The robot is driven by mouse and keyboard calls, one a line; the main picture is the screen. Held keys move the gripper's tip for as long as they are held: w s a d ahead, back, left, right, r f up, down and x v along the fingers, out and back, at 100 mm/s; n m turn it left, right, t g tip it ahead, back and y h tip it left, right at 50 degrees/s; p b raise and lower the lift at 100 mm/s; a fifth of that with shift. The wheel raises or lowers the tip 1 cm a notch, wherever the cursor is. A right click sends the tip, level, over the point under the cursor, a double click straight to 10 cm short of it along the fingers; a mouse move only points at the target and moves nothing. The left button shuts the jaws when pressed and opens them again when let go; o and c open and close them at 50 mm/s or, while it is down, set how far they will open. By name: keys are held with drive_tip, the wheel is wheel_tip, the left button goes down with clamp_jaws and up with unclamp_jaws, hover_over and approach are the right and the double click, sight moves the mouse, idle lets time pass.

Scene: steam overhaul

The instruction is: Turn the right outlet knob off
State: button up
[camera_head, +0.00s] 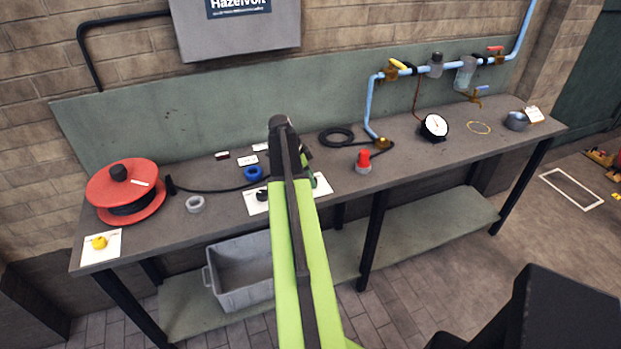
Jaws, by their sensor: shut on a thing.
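A white plate (255,208) lies on the workbench, partly covered by my green arm. A small dark knob (262,195) shows on its left part. The plate's right end shows past the arm, but any knob there is hidden, so I cannot make out the right outlet knob or its setting. My gripper (307,166) is mostly hidden behind the arm, above the plate. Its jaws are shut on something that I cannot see.
The workbench (220,228) holds a red cable reel (125,190), a blue ring (253,173), a grey ring (195,204), a red-topped part (363,160) and a gauge (434,127). A blue pipe (420,70) with valves runs behind. A grey crate (228,300) sits below.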

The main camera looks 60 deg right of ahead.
clamp_jaws()
drive_tip(key=shift+s+a+n, duration=0.1)
drive_tip(key=shift+n, duration=0.2)
drive_tip(key=n+t, duration=0.1)
drive_tip(key=n, duration=0.1)
drive_tip(key=shift+s+a+n+h, duration=0.1)
drive_tip(key=shift+s+n+h, duration=0.05)
drive_tip(key=shift+n+h, duration=0.25)
drive_tip(key=n+t, duration=0.1)
drive_tip(key=n, duration=0.1)
drive_tip(key=n+t, duration=0.1)
drive_tip(key=n, duration=0.2)
drive_tip(key=shift+s, duration=0.15)
drive_tip(key=n+t, duration=0.1)
drive_tip(key=n, duration=0.4)
drive_tip(key=shift+s+t, duration=0.1)
drive_tip(key=shift+t, duration=0.3)
drive_tip(key=shift+n+t+y, duration=0.4)
drive_tip(key=shift+n+t, duration=0.4)
drive_tip(key=shift+n, duration=1.5)
drive_tip(key=shift+s, duration=0.1)
